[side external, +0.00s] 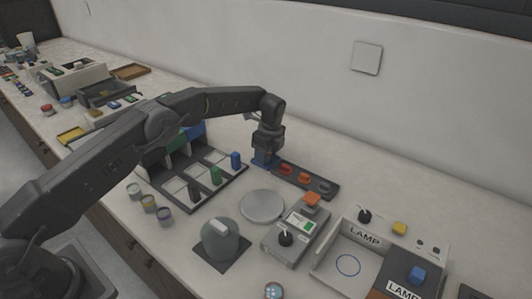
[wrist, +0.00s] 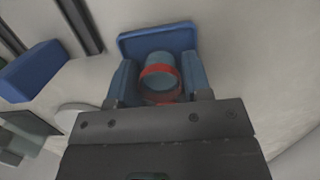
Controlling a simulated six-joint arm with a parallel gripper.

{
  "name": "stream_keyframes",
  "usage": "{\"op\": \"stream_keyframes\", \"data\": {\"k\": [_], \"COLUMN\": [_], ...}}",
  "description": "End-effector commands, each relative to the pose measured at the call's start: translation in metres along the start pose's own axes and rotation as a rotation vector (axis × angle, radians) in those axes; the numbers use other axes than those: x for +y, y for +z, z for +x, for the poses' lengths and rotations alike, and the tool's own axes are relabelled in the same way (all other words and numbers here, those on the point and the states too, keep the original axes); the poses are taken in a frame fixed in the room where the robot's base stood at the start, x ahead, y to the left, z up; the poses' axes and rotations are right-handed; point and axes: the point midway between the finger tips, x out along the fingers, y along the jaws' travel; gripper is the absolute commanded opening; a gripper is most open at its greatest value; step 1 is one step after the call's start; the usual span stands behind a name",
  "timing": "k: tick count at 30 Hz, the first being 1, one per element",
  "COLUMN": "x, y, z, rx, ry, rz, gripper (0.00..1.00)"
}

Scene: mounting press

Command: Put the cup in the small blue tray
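The cup (wrist: 161,76), grey-blue with a red band, stands between the two blue fingers of my gripper (wrist: 160,83) in the wrist view. The fingers lie close against both its sides and look shut on it. The small blue tray (wrist: 155,41) shows just beyond the cup. In the side view my gripper (side external: 267,151) points down at the small blue tray (side external: 262,161), and the cup is hidden there. Whether the cup's base touches the tray floor cannot be told.
A dark strip with orange and grey pieces (side external: 305,177) lies right of the tray. A black rack with coloured blocks (side external: 190,180) stands to the left. Several small pots (side external: 148,203), a round grey disc (side external: 262,206) and a control box (side external: 290,238) are nearer the front.

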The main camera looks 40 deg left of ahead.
Motion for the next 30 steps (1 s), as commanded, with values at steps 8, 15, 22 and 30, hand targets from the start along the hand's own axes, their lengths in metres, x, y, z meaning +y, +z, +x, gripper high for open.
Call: {"op": "stream_keyframes", "data": {"k": [8, 15, 22, 30], "x": [0.000, -0.001, -0.001, -0.001], "y": [0.001, 0.000, 0.001, 0.000], "z": [-0.006, -0.048, -0.096, -0.121], "rx": [0.000, 0.000, -0.001, -0.001], "ry": [-0.002, -0.006, -0.004, 0.000], "rz": [0.000, 0.000, -0.001, 0.000], "gripper": [0.45, 0.45, 0.45, 0.45]}}
